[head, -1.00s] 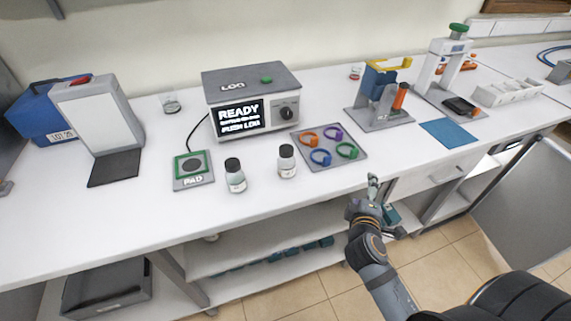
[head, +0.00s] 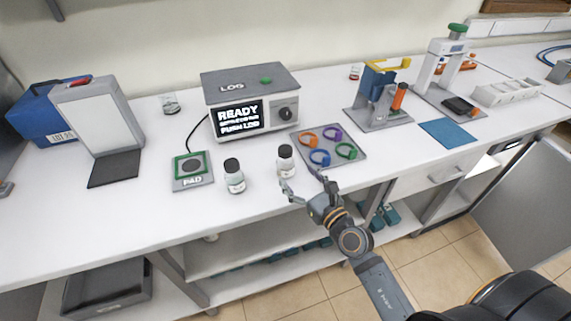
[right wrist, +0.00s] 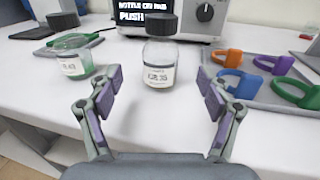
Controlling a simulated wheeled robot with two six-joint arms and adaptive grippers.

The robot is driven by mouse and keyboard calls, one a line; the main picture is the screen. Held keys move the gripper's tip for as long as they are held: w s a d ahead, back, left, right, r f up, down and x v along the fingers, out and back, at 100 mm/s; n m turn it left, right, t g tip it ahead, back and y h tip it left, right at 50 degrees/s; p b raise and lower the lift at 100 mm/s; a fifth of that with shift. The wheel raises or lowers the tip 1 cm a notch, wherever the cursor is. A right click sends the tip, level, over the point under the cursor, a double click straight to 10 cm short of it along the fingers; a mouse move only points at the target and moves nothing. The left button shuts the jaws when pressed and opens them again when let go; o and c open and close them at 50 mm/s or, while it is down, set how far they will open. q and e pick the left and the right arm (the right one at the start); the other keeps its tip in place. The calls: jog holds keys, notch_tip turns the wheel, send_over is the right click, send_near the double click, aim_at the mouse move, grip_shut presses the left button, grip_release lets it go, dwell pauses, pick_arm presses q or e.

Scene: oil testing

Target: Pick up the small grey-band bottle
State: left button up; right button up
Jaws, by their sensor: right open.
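Two small clear bottles with dark caps stand upright near the front of the white table. The right bottle (head: 286,164) also shows in the right wrist view (right wrist: 158,68), with a white label. The left bottle (head: 235,180) also shows there (right wrist: 72,62), with greenish contents. My right gripper (head: 301,184) is open and empty at the table's front edge. In the right wrist view the right bottle stands centred ahead, beyond the fingers, apart from them. My left gripper is not in view.
A grey tray (head: 332,160) with coloured rings lies right of the bottles. The LOG box (head: 252,103) stands behind, and the green-framed PAD (head: 192,181) lies left. The table (head: 130,215) is clear at the front left.

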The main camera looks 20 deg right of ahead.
aim_at(289, 155)
jog(key=shift+x, duration=1.25)
jog(key=shift+w, duration=0.15)
jog(key=x, duration=0.4)
jog(key=shift+r, duration=0.1)
jog(key=shift+w+a, duration=0.1)
jog(key=shift+w, duration=0.35)
jog(key=shift+s, duration=0.15)
jog(key=shift+c, duration=0.7)
jog(key=c, duration=1.1)
jog(key=shift+r+p, duration=0.5)
jog(key=shift+p, duration=0.05)
jog(key=shift+c, duration=0.2)
notch_tip(289, 155, up, 3)
jog(key=shift+f+p, duration=0.1)
jog(key=shift+p, duration=0.9)
jog(key=s+d+r+p, duration=0.7)
jog(key=d+r+p, duration=0.2)
jog(key=d+p, duration=0.25)
notch_tip(289, 155, up, 12)
jog(key=p, duration=1)
jog(key=shift+d+r, duration=0.15)
jog(key=shift+d, duration=0.25)
